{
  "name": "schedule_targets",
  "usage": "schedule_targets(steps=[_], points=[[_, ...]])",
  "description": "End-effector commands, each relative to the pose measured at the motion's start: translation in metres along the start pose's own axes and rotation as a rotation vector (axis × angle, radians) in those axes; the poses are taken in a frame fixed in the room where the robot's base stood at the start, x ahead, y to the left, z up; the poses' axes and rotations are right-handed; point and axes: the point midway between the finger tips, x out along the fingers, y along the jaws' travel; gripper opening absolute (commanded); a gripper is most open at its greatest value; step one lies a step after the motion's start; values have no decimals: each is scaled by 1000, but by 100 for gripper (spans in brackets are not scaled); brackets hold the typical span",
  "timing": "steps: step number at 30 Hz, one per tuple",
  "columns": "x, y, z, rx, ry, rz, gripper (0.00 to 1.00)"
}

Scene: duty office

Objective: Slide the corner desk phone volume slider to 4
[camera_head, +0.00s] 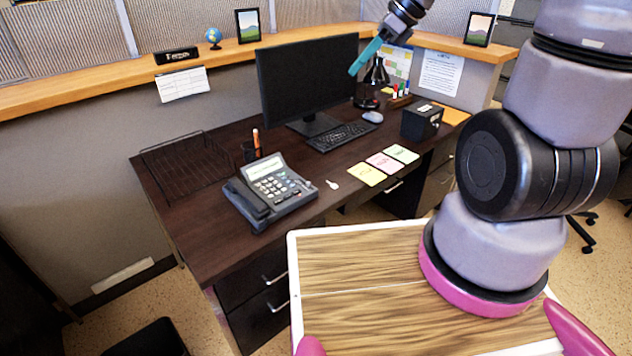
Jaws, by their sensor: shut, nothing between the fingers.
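The desk phone (268,189) sits on the near left part of the dark desk. Its handset lies on its left side, with a lit screen and a keypad to the right. I cannot make out the volume slider or its marks at this size. My gripper (366,57) shows at the top of the view, with teal fingers pointing down and left. It is shut and empty, in the air in front of the monitor's upper right, far from the phone and apart from it.
The desk in front of the phone looks clear.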

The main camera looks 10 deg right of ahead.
Motion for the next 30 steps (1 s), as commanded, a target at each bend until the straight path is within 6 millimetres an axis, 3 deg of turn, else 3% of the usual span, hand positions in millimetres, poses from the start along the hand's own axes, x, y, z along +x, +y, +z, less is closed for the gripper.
schedule_targets(steps=[1,9,18,24,30], points=[[20,-8,-7,156,-9,28,0],[123,-40,-51,1068,-19,115,0],[231,-45,-132,1996,59,109,0],[263,-39,-164,2296,90,75,0],[279,-38,-168,2341,94,69,0]])
